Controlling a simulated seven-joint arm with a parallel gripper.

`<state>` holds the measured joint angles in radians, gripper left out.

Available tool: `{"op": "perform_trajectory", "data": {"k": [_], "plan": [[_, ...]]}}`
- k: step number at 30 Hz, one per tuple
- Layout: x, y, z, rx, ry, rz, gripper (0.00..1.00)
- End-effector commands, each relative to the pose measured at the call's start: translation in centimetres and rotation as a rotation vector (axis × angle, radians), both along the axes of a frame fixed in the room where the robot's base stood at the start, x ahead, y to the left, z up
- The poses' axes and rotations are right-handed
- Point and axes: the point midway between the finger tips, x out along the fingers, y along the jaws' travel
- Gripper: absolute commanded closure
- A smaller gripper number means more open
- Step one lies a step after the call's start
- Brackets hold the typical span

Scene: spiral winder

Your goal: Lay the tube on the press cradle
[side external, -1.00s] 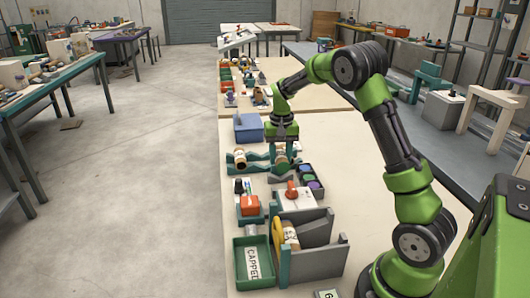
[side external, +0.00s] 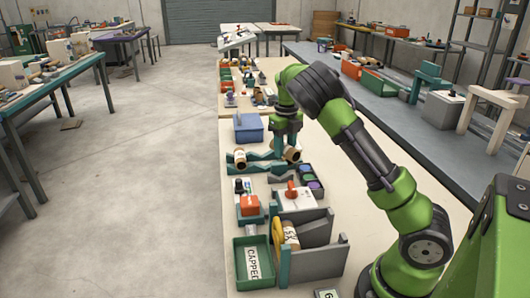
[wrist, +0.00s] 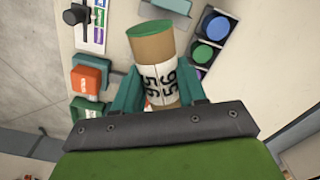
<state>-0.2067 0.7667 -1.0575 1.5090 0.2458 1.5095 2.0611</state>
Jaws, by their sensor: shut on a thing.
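My gripper (side external: 288,142) is shut on a brown cardboard tube (side external: 292,154) at the right end of the teal rack. In the wrist view the tube (wrist: 160,60) stands between the teal fingers (wrist: 160,90). It has a white band with black digits and a green far end. Its lower end is hidden by my gripper. Another brown tube (side external: 240,157) lies at the left of the teal rack (side external: 262,165). I cannot tell for certain which fixture is the press cradle. A grey-walled fixture (side external: 320,258) at the front holds a tan, white-labelled roll (side external: 290,236).
A dark tray (side external: 323,190) holds coloured discs. A white box (side external: 297,201) with an orange handle stands before it. A green bin (side external: 242,281) holds a "CAPPED" label. An orange block (side external: 250,204) and a blue box (side external: 249,128) stand on the left. The table's right side is mostly clear.

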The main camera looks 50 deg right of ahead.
Motion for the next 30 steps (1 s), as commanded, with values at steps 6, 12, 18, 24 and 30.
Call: {"op": "perform_trajectory", "data": {"k": [6,12,18,24,30], "plan": [[0.2,0.1,0.4,0.001,0.001,-0.361,0.88],[0.2,0.3,-0.3,0.001,0.002,-0.483,0.88],[0.2,0.2,-4.0,0.001,0.004,-0.493,0.88],[0.2,0.2,-6.0,0.001,0.001,-0.49,0.88],[0.2,0.3,-8.4,0.002,0.004,-0.49,0.88]]}}
